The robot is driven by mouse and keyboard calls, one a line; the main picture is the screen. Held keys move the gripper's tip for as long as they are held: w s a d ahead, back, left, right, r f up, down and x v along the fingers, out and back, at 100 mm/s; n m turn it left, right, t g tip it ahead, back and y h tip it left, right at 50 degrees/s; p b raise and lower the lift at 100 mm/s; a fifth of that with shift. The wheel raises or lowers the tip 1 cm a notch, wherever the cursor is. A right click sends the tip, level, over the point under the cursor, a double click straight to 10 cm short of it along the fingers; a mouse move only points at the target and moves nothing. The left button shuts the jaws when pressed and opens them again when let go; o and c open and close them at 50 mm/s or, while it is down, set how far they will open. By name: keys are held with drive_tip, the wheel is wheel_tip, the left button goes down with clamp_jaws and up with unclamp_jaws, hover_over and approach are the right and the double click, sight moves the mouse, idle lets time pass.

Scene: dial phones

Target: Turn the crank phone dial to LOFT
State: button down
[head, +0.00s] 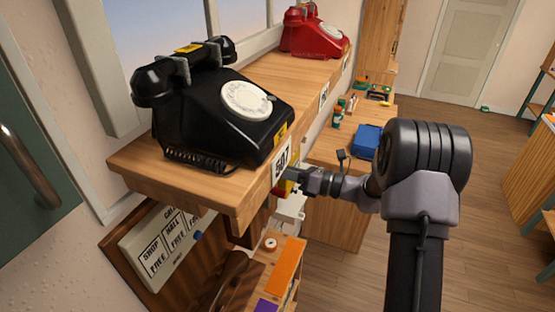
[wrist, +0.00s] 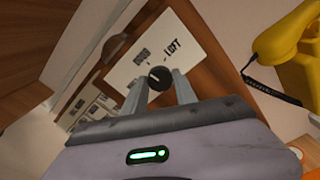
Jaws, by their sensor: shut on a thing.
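A round black dial (wrist: 158,77) sits on a white plate (wrist: 196,38) on a brown wooden board in the wrist view. The label LOFT (wrist: 174,47) is printed above and to the right of the dial. Another label (wrist: 142,57), too blurred to read, is up and to the left. The dial has a small light mark; I cannot tell surely which label it faces. My gripper (wrist: 158,83) is shut on the dial, one finger at each side.
A black phone (head: 222,112) and a red phone (head: 313,33) stand on the wooden shelf (head: 140,165) above. A white panel (head: 167,240) with SHOP and HALL labels is below left. A yellow phone (wrist: 287,45) with a black cord is close at right in the wrist view.

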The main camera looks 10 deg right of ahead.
drive_tip(key=m+p, duration=0.3)
drive_tip(key=shift+r+m, duration=0.25)
drive_tip(key=shift+m, duration=0.15)
drive_tip(key=m+p, duration=0.3)
drive_tip(key=shift+m, duration=0.3)
drive_tip(key=m+p, duration=0.4)
drive_tip(key=m, duration=0.2)
drive_tip(key=shift+f, duration=0.2)
drive_tip(key=shift+m, duration=0.3)
drive_tip(key=c, duration=1)
unclamp_jaws()
